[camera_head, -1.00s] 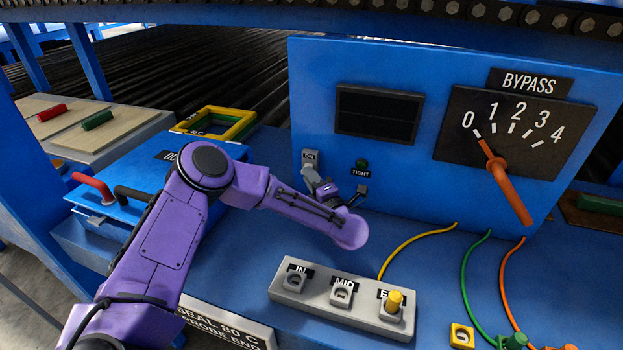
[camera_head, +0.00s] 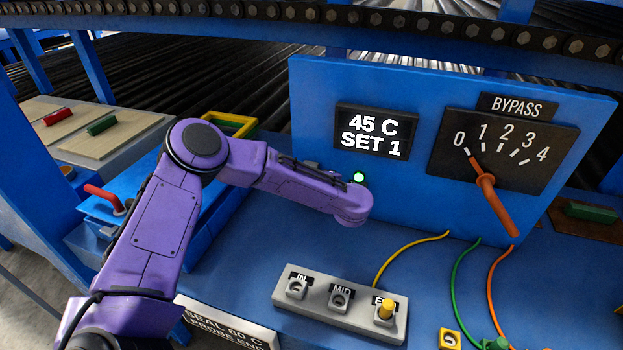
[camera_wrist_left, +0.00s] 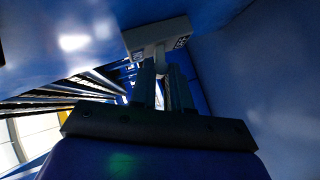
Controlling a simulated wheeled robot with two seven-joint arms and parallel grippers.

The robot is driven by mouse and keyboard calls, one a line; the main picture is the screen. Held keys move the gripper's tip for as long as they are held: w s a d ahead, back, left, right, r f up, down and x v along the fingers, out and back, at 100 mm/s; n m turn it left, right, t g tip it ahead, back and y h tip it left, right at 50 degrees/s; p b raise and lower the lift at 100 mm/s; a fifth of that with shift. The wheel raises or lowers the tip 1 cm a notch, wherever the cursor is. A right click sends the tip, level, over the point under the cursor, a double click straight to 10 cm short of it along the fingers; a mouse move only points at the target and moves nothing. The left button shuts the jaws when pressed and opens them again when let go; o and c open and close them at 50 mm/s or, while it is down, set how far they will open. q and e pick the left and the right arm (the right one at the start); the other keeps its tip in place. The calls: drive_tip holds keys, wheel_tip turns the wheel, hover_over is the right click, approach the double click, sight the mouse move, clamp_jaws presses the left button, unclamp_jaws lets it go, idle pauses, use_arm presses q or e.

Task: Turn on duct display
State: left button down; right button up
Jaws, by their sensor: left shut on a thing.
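The duct display (camera_head: 375,133) on the blue panel is lit and reads "45 C SET 1". The round lamp (camera_head: 359,178) below it glows green. My left arm reaches in from the left and hides the switch in the head view. In the left wrist view the grey switch housing (camera_wrist_left: 153,34) is at the top centre, with its short lever pointing towards me. My left gripper (camera_wrist_left: 163,72) is shut on the switch lever (camera_wrist_left: 161,58). My right gripper is not in view.
The bypass dial (camera_head: 503,150) has its orange pointer near 0. A grey socket block (camera_head: 340,306) with a yellow plug (camera_head: 387,308) at its right end stands in front. Yellow, green and orange cables lie on the blue bench. A black chain (camera_head: 440,33) runs above the panel.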

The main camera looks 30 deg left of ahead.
use_arm(q)
drive_tip(key=shift+r+m, duration=0.15)
drive_tip(key=shift+m, duration=0.15)
idle(0.4)
drive_tip(key=c, duration=1.1)
unclamp_jaws()
drive_tip(key=shift+w, duration=0.1)
